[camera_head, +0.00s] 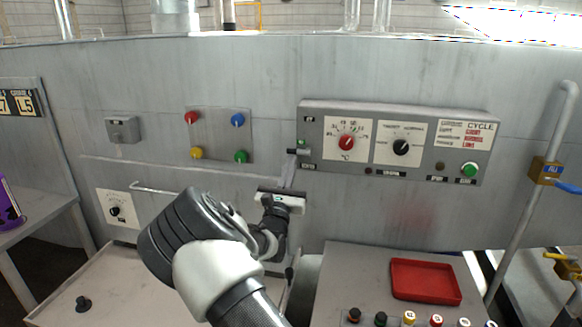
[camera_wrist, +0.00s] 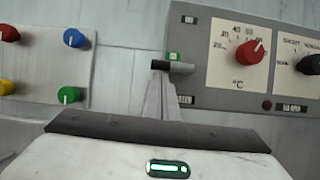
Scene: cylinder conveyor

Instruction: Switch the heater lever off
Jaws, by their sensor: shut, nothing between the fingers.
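The heater lever (camera_head: 299,152) is a small bar with a dark end, at the left edge of the grey control panel (camera_head: 467,122). It lies sideways in the wrist view (camera_wrist: 180,68), with its black end to the left. A small green light (camera_wrist: 174,57) shows just above it. My gripper (camera_head: 290,166) is shut and empty, and its fingers point up at the lever. In the wrist view, the fingertips (camera_wrist: 159,82) appear just below the lever's black end. I cannot tell whether they touch it.
A red dial (camera_head: 346,143), a black dial (camera_head: 401,147) and a green button (camera_head: 470,169) are to the right on the panel. A plate of coloured knobs (camera_head: 220,132) is to the left. A red tray (camera_head: 425,281) lies on the lower right table.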

